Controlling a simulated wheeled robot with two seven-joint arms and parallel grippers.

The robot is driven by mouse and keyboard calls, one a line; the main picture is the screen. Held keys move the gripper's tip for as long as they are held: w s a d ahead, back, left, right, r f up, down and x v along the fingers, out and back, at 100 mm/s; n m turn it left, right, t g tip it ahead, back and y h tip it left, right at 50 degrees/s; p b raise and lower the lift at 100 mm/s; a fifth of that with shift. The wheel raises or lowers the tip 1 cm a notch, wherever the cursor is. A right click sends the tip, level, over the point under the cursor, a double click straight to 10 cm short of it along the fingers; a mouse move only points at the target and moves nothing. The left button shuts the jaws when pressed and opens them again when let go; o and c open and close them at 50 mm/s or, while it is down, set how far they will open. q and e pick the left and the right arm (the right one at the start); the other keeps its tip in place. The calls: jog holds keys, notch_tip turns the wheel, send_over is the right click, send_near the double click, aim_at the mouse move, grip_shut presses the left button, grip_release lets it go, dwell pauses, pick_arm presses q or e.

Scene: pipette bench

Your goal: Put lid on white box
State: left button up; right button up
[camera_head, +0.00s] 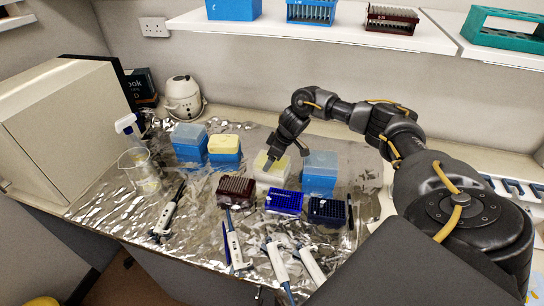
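A white box (272,180) stands on the foil-covered bench near the middle, with a pale yellow top (261,160). I cannot tell whether that top is a lid or the box's contents. My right gripper (285,156) reaches down at the white box from behind and above, its fingers beside and over the yellow top. The fingers are small and dark, so I cannot tell if they touch or grip anything. No separate loose lid stands out. My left gripper is not in view.
Blue boxes stand left (189,151) and right (320,180) of the white box; another has a yellow top (224,145). A dark red rack (235,187) and blue racks (284,202) are in front. Several pipettes (236,247) lie nearer. A beaker (140,177) stands left.

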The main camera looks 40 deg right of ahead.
aim_at(282, 162)
jog(key=o, duration=1)
jog(key=shift+b+v, duration=1.35)
jog(key=shift+v, duration=4.05)
grip_shut()
